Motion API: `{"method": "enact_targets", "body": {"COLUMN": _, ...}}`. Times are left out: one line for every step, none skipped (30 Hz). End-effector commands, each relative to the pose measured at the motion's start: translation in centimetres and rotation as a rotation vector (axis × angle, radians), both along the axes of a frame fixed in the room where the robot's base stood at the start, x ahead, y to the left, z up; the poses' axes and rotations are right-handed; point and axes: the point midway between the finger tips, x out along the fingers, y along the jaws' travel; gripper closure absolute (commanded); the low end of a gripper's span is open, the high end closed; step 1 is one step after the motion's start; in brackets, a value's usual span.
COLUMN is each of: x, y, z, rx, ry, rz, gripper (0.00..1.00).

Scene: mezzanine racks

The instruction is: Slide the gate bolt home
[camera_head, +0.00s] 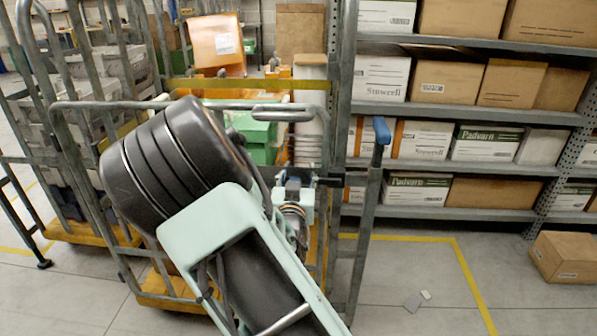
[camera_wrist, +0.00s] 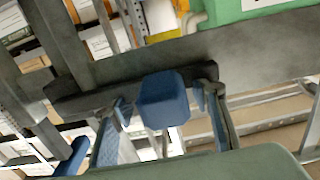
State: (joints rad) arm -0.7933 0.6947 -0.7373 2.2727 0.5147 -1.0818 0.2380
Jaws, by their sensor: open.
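In the wrist view a blue block-shaped knob (camera_wrist: 163,99) stands out from a dark bolt bar (camera_wrist: 85,100), which lies along a grey metal gate rail (camera_wrist: 250,55). My gripper (camera_wrist: 165,108) is open, with one finger on each side of the knob. A gap shows between the knob and each finger, and I cannot tell any contact. In the head view my gripper (camera_head: 296,180) is at the gate of the cage trolley (camera_head: 130,105), partly covered by my arm. The knob is hidden there. A dark piece of the bolt (camera_head: 330,181) shows right of the gripper, near an upright.
A blue-topped grey lever or post (camera_head: 382,130) stands right of the gate. Shelves of boxes (camera_head: 455,110) fill the right. An orange bin (camera_head: 215,45) and green crates (camera_head: 255,130) are behind the gate. A carton (camera_head: 565,257) lies on the floor, which is otherwise mostly clear at right.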

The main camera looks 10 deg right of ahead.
Motion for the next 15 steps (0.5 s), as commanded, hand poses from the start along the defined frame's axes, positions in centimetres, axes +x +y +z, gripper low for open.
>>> {"method": "enact_targets", "body": {"x": 0.0, "y": 0.1, "z": 0.0, "rx": 0.0, "ry": 0.0, "rz": 0.001, "gripper": 0.58}}
{"method": "enact_targets", "body": {"x": 0.0, "y": 0.1, "z": 0.0, "rx": 0.0, "ry": 0.0, "rz": 0.002, "gripper": 0.58}}
{"method": "enact_targets", "body": {"x": 0.0, "y": 0.1, "z": 0.0, "rx": 0.001, "ry": 0.0, "rz": 0.002, "gripper": 0.58}}
{"method": "enact_targets", "body": {"x": -0.1, "y": 0.2, "z": 0.0, "rx": 0.001, "ry": 0.0, "rz": 0.003, "gripper": 0.58}}
{"method": "enact_targets", "body": {"x": -0.3, "y": 0.3, "z": 0.0, "rx": 0.001, "ry": 0.001, "rz": 0.003, "gripper": 0.58}}
{"method": "enact_targets", "body": {"x": -0.6, "y": 0.4, "z": 0.0, "rx": 0.002, "ry": 0.0, "rz": 0.003, "gripper": 0.58}}
{"method": "enact_targets", "body": {"x": -0.9, "y": 0.5, "z": 0.0, "rx": 0.002, "ry": 0.0, "rz": 0.003, "gripper": 0.58}}
{"method": "enact_targets", "body": {"x": -1.3, "y": 0.6, "z": 0.0, "rx": 0.003, "ry": 0.0, "rz": 0.004, "gripper": 0.58}}
{"method": "enact_targets", "body": {"x": -1.9, "y": 0.8, "z": 0.0, "rx": 0.003, "ry": 0.001, "rz": 0.004, "gripper": 0.58}}
{"method": "enact_targets", "body": {"x": -2.4, "y": 1.0, "z": 0.0, "rx": 0.003, "ry": 0.001, "rz": 0.004, "gripper": 0.58}}
{"method": "enact_targets", "body": {"x": -2.9, "y": 1.1, "z": 0.0, "rx": 0.003, "ry": 0.001, "rz": 0.003, "gripper": 0.58}}
{"method": "enact_targets", "body": {"x": -3.6, "y": 1.3, "z": 0.0, "rx": 0.002, "ry": 0.0, "rz": 0.003, "gripper": 0.58}}
{"method": "enact_targets", "body": {"x": -4.1, "y": 1.5, "z": 0.0, "rx": 0.003, "ry": 0.001, "rz": 0.003, "gripper": 0.58}}
{"method": "enact_targets", "body": {"x": -4.6, "y": 1.6, "z": 0.0, "rx": 0.003, "ry": 0.001, "rz": 0.003, "gripper": 0.58}}
{"method": "enact_targets", "body": {"x": -5.2, "y": 1.8, "z": 0.0, "rx": 0.002, "ry": 0.0, "rz": 0.003, "gripper": 0.58}}
